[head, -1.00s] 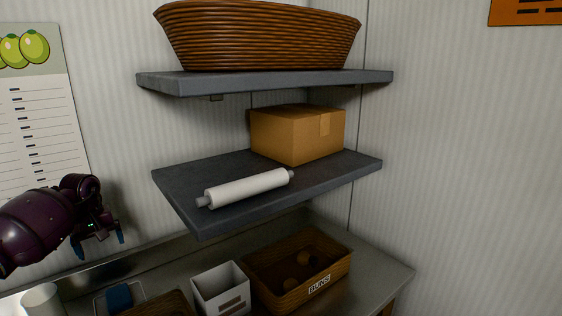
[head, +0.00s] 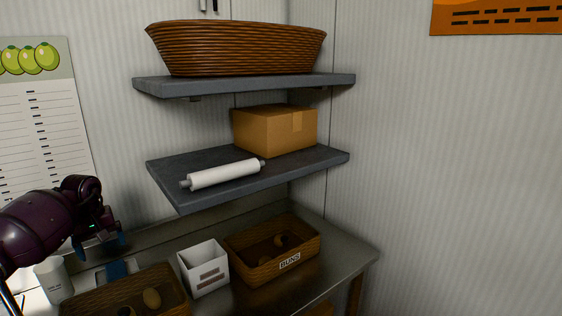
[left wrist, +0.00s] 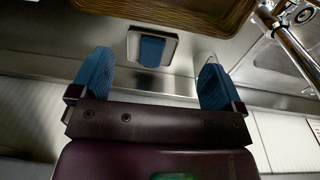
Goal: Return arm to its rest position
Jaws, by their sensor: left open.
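My left arm comes in from the left in the head view, and its gripper (head: 100,243) hangs over the back of the counter near the wall. In the left wrist view its two blue fingers (left wrist: 155,82) are spread wide apart with nothing between them. The gripper is open and empty. A blue item in a pale tray (left wrist: 152,50) lies on the counter beyond the fingertips. My right gripper is in neither view.
A white rolling pin (head: 224,174) and a cardboard box (head: 275,130) sit on the lower shelf (head: 205,199). On the counter are a buns basket (head: 290,268), a white bin (head: 207,281), another basket (head: 85,303) and a white cup (head: 53,280). A tap (left wrist: 290,45) shows in the wrist view.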

